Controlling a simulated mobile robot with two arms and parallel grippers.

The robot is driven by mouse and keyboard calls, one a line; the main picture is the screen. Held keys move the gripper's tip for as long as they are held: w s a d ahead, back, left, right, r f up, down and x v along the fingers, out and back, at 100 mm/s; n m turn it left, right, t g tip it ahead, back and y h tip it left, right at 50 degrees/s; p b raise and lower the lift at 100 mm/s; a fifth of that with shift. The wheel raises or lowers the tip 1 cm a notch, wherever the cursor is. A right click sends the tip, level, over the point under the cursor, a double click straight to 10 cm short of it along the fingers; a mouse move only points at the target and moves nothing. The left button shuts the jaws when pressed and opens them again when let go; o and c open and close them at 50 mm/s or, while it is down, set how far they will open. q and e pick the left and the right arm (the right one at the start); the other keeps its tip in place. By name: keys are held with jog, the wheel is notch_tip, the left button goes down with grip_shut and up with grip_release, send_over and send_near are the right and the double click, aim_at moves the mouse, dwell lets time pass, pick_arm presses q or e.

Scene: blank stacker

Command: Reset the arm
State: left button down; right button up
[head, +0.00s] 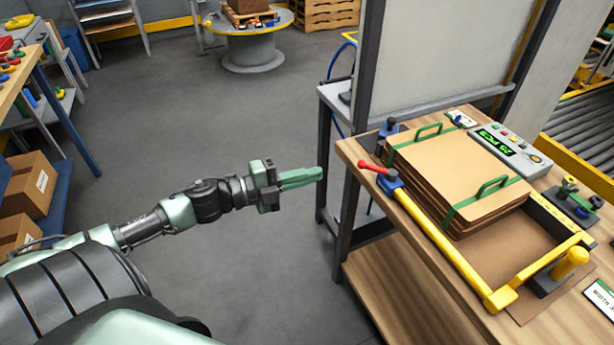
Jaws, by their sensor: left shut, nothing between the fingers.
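My left arm (205,203) reaches in from the left, stretched out over the grey floor. My left gripper (318,175) has green fingers that are shut with nothing between them. It points right, toward the wooden workbench (385,285), and is apart from everything. My right gripper is not in the head view.
The workbench holds a stack of brown boards (455,165) with green straps and handles, a yellow bar (440,240) with a red knob, and a control box (510,150). Cardboard boxes (30,183) stand at left. Open floor (250,120) lies ahead.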

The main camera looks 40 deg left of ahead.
pick_arm(q)
jog(key=shift+a, duration=0.25)
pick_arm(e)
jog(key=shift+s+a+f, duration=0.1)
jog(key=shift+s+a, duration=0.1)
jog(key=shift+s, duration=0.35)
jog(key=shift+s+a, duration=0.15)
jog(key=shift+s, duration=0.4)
pick_arm(q)
jog(key=shift+f, duration=0.15)
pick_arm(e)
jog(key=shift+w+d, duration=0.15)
